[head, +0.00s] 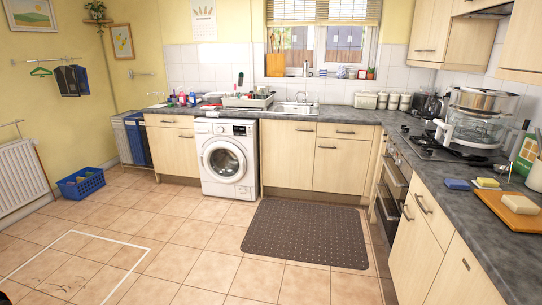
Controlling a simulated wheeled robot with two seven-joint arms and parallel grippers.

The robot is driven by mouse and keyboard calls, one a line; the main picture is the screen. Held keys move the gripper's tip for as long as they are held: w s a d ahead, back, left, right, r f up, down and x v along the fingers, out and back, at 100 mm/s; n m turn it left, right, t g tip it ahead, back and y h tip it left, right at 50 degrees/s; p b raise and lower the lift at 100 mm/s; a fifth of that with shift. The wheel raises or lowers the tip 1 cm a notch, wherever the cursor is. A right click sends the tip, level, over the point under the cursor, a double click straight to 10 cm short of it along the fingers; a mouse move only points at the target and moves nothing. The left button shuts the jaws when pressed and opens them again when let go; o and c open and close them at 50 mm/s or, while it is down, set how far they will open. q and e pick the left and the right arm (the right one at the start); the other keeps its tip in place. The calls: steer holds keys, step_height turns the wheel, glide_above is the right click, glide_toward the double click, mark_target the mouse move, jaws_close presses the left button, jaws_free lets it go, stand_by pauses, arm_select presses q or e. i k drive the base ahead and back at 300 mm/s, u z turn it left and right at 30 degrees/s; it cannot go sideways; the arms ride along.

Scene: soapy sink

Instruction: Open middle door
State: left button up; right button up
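Along the back wall, pale wood base cabinets stand under the dark worktop. A left cabinet door (174,153) sits left of the washing machine. Right of the machine are a cabinet door (287,155) and another door (340,170) beside it, under a drawer (345,132). More wooden fronts (417,240) with dark handles run along the right side. All these doors look shut. Which one is the middle door, I cannot tell. Neither gripper shows; only a small dark piece, possibly mine, is in the bottom left corner.
A white washing machine (228,158) stands among the back cabinets. A dark mat (307,232) lies on the tiled floor before the right-hand doors. A blue basket (80,183) is by the left wall near a radiator (22,175).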

mark_target(341, 165)
steer(key=z, duration=0.1)
steer(key=i, duration=2.35)
steer(key=z, duration=1)
steer(key=i, duration=2.25)
steer(key=z, duration=0.65)
